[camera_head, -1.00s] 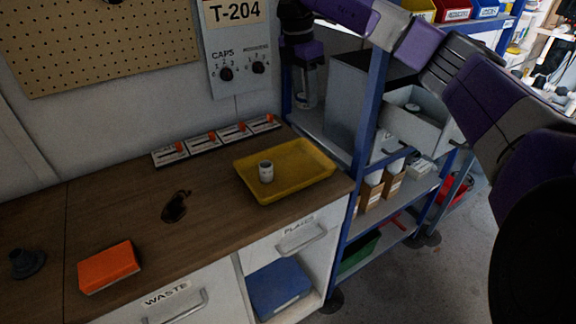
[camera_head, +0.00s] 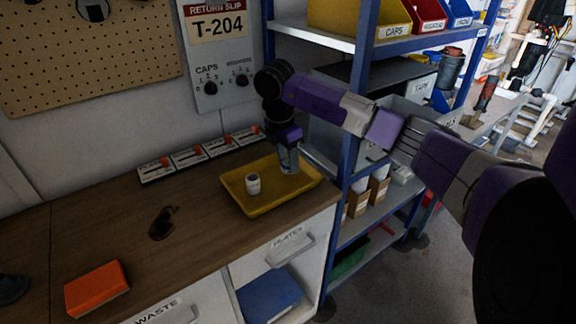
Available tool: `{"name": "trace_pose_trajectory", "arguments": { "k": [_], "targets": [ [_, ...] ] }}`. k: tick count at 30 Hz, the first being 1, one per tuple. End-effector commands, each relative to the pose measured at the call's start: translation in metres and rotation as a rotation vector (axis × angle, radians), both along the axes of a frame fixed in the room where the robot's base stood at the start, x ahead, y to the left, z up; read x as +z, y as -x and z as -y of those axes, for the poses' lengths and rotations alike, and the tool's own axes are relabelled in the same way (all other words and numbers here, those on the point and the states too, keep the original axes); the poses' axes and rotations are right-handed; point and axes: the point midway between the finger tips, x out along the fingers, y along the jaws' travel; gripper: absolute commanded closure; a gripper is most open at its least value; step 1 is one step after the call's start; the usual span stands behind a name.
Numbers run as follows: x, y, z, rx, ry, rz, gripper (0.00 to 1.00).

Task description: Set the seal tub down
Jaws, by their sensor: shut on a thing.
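My gripper (camera_head: 289,164) is over the right part of the yellow tray (camera_head: 238,204), pointing down. It is shut on the seal tub, which is small and mostly hidden between the fingers. I cannot tell whether the tub touches the tray floor. A small white tub (camera_head: 253,185) stands upright in the tray, to the left of my gripper and apart from it.
The tray lies on the wooden bench (camera_head: 110,240) near its right end. A row of orange-knobbed switches (camera_head: 203,152) runs along the wall behind. An orange block (camera_head: 97,289) lies front left. A blue shelf rack (camera_head: 352,130) stands close on the right.

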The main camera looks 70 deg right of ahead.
Motion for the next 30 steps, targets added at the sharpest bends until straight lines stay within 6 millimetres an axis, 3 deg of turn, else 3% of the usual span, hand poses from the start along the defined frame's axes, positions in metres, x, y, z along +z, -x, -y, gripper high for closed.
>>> {"name": "trace_pose_trajectory", "arguments": {
  "k": [5, 16, 17, 20, 30],
  "targets": [
    [-0.023, 0.001, 0.000, 0.000, -0.001, -0.001, 0.96],
    [-0.028, 0.000, 0.000, 0.000, 0.001, -0.001, 0.96],
    [-0.028, 0.000, 0.000, 0.000, 0.001, -0.001, 0.56],
    [-0.027, 0.000, 0.000, 0.000, 0.001, -0.001, 0.36],
    [-0.025, 0.000, 0.000, 0.000, 0.001, -0.001, 0.36]
  ]
}}
